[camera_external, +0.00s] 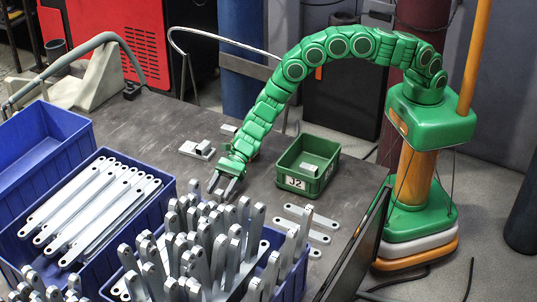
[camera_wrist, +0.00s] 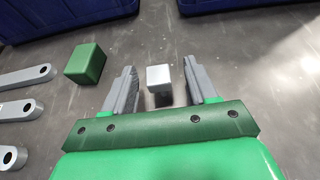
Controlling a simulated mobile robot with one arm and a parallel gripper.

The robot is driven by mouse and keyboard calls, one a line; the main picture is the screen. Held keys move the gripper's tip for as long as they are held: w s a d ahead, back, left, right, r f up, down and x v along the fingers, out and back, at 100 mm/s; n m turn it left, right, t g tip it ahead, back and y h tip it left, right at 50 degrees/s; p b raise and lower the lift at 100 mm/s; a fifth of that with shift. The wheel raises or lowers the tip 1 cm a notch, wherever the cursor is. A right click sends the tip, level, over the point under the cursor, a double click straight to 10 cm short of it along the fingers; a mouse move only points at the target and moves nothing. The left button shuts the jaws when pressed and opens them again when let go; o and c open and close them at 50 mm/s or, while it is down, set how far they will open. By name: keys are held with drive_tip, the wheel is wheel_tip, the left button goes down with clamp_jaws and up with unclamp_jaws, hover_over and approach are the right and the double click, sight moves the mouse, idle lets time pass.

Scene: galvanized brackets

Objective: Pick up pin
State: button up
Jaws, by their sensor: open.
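My gripper (camera_wrist: 159,76) is open, with its two grey fingers apart. In the wrist view, a small silver block-like piece (camera_wrist: 159,77) shows between the fingers, with a gap on each side. It has a pale square top and a darker side. It may be the pin, but I cannot tell for sure. In the external view, my gripper (camera_external: 226,186) is low over the grey table, behind the bin of upright brackets. That piece cannot be made out there.
A green block (camera_wrist: 86,63) lies left of the fingers. Flat brackets (camera_wrist: 22,108) lie farther left. Blue bins (camera_external: 62,237) of brackets stand at the front left.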

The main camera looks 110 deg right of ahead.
drive_tip(key=shift+w+a+f, duration=0.2)
drive_tip(key=shift+a+f, duration=0.1)
drive_tip(key=shift+f, duration=0.05)
drive_tip(key=shift+x, duration=1.6)
clamp_jaws()
